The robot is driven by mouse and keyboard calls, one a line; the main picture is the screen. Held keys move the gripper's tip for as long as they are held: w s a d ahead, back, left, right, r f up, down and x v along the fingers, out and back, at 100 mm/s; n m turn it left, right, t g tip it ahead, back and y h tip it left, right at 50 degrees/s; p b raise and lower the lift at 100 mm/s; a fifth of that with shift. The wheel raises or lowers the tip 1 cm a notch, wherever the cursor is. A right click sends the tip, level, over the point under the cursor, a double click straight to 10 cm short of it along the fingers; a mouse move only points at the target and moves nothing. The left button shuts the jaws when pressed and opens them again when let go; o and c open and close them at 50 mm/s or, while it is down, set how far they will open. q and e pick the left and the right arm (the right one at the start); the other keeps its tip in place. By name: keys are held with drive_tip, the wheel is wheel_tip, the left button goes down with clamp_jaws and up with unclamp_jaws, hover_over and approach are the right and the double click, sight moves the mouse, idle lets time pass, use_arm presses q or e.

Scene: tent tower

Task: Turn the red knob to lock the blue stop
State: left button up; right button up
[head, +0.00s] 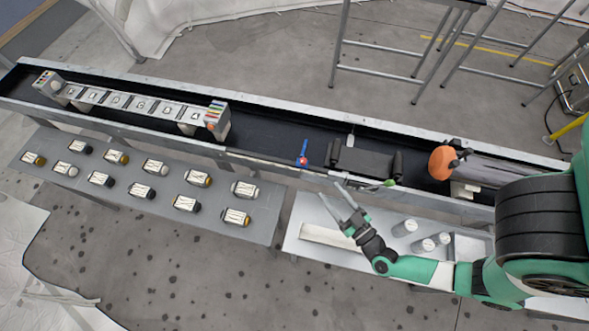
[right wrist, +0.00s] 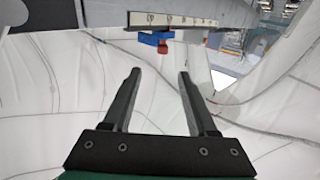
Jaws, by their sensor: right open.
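The blue stop (head: 305,147) is a thin upright piece at the near edge of the long black channel. The small red knob (head: 302,161) sits at its lower end. In the right wrist view the blue stop (right wrist: 155,38) shows beyond the fingers, with the red knob (right wrist: 163,48) below it. My right gripper (head: 340,202) is open and empty, in front of the channel, to the right of the knob and apart from it. Its two fingers also show spread in the right wrist view (right wrist: 158,76). My left gripper is out of sight.
The channel (head: 265,142) holds a long numbered rack (head: 140,105) and a dark block (head: 362,160). An orange round part (head: 441,162) is at its right. A grey table (head: 130,215) holds several labelled jars; a pale table (head: 300,248) below my gripper holds white cylinders (head: 405,227).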

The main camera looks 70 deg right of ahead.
sight(305, 163)
drive_tip(key=b+x, duration=0.2)
drive_tip(key=x, duration=1)
drive_tip(key=shift+w+a+r+b, duration=0.15)
drive_tip(key=shift+a+r+b, duration=0.05)
drive_tip(key=shift+b, duration=0.1)
clamp_jaws()
